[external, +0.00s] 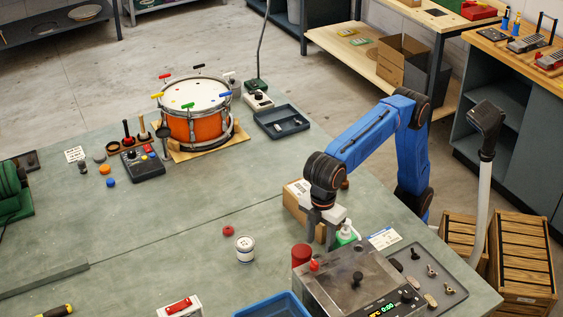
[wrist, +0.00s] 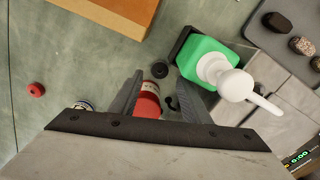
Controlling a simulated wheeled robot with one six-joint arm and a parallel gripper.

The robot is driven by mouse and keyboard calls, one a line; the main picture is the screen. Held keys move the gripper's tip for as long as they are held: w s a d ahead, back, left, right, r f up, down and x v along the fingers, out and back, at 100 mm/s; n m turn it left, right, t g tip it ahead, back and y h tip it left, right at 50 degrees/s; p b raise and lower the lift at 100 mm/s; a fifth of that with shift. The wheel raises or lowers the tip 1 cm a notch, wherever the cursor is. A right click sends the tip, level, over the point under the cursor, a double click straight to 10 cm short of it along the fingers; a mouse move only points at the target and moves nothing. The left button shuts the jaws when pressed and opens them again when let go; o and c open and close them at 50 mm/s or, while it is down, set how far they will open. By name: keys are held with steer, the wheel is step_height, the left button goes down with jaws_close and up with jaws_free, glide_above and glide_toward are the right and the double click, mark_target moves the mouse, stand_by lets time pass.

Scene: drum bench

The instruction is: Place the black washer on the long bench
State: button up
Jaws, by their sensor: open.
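A small black washer (wrist: 159,70) lies flat on the grey-green bench top (wrist: 120,62) in the wrist view, beside the green pump bottle and below the cardboard box. My gripper (wrist: 158,84) is open, with the washer near the gap between its fingertips and nothing held. In the external view my gripper (external: 321,236) points down over the long grey-green bench (external: 190,225), between the cardboard box and the grey machine. I cannot make out the washer in that view.
Close around the gripper are a cardboard box (external: 293,199), a green bottle with white pump (external: 345,235), a red can (external: 301,254) and a grey machine (external: 358,280). A white tin (external: 245,249) and red ring (external: 228,230) stand left. The bench's left middle is clear.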

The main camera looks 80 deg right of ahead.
step_height(320, 180, up, 6)
steer(key=shift+r, duration=0.35)
steer(key=shift+c, duration=0.8)
steer(key=shift+r, duration=0.1)
step_height(320, 180, up, 4)
steer(key=r, duration=0.1)
steer(key=shift+n, duration=0.4)
step_height(320, 180, down, 12)
steer(key=shift+w, duration=0.1)
steer(key=shift+a+f, duration=0.15)
steer(key=shift+f, duration=2.65)
steer(key=shift+c, duration=0.3)
